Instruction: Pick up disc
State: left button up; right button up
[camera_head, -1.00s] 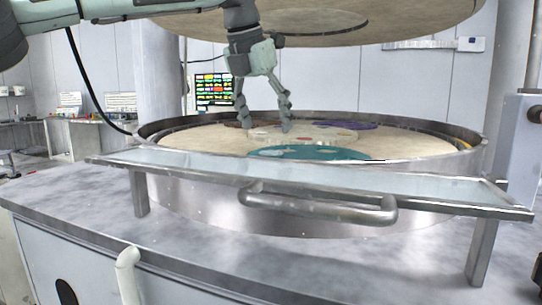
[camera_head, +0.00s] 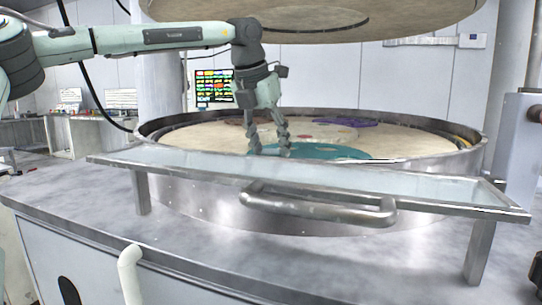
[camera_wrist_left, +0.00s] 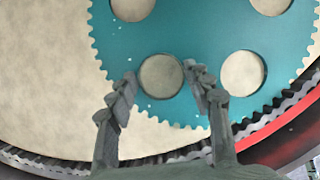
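A teal toothed carrier (camera_head: 335,152) lies on the beige platen (camera_head: 400,143) inside the round metal basin. It fills much of the left wrist view (camera_wrist_left: 205,45) and has several round openings. My left gripper (camera_head: 270,153) points down over the carrier. In the left wrist view its fingertips (camera_wrist_left: 160,78) are apart, on either side of one round opening. A beige-grey round area (camera_wrist_left: 161,77) shows in that opening; I cannot tell whether it is a disc or bare platen. No contact between fingers and a disc can be made out. My right gripper is not in view.
A glass shelf with a metal handle (camera_head: 320,207) runs along the front of the basin (camera_head: 430,165). A large upper plate (camera_head: 400,20) hangs above. A purple carrier (camera_head: 350,123) lies farther back. The toothed basin edge (camera_wrist_left: 275,117) is close to the right finger.

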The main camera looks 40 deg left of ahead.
pick_arm(q)
jog(key=shift+f, duration=0.1)
jog(key=c, duration=0.6)
jog(key=shift+c, duration=0.2)
